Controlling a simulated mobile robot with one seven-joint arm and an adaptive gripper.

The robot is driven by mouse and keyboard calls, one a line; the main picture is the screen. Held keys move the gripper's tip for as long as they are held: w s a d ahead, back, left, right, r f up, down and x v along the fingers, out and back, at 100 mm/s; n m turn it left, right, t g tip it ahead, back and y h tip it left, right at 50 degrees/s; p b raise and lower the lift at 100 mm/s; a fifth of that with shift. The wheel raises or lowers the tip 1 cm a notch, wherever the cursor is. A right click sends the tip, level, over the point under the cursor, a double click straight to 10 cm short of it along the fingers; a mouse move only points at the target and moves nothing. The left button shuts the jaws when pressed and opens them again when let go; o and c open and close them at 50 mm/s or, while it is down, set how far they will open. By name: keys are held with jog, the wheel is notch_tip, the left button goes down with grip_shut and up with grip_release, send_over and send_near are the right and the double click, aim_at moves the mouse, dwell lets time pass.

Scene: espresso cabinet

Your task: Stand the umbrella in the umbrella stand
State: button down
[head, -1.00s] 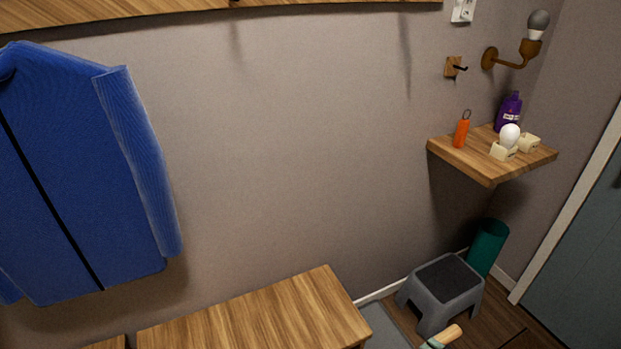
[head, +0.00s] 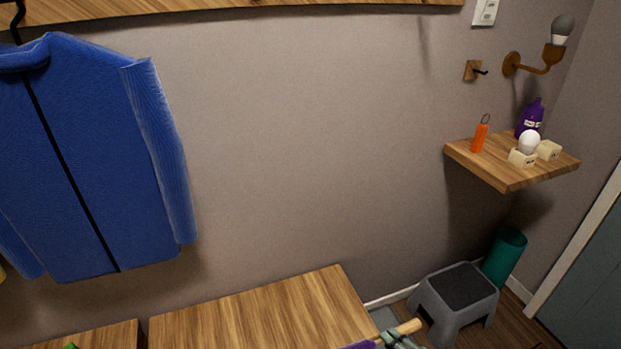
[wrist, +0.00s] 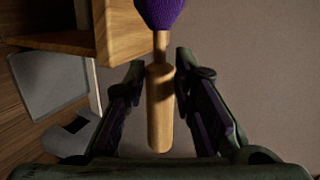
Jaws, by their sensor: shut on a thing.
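The umbrella shows a wooden handle (head: 406,327) and a bit of purple canopy (head: 358,345) at the bottom edge of the head view. In the wrist view its handle (wrist: 160,110) lies between the fingers, with the purple canopy (wrist: 160,12) beyond at the top. My gripper (wrist: 160,78) is shut on the umbrella at its handle; it also shows partly in the head view (head: 396,340). The umbrella's far end is out of view. A teal cylinder, apparently the umbrella stand (head: 504,258), stands on the floor at the right, partly behind the stool, apart from the umbrella.
A grey step stool (head: 455,300) stands in front of the teal cylinder. A wooden bench (head: 265,315) runs along the wall. A blue jacket (head: 90,160) hangs at the left.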

jog(key=w+a+f, duration=0.1)
jog(key=w+a, duration=0.1)
jog(key=a, duration=0.5)
jog(key=w+a+f, duration=0.2)
jog(key=a, duration=0.6)
jog(key=w+a+f, duration=0.2)
jog(key=w+a, duration=0.1)
jog(key=a, duration=0.4)
jog(key=shift+a+f+b, duration=0.15)
jog(key=shift+f+b, duration=0.1)
jog(key=shift+b, duration=0.15)
jog(key=shift+s, duration=0.1)
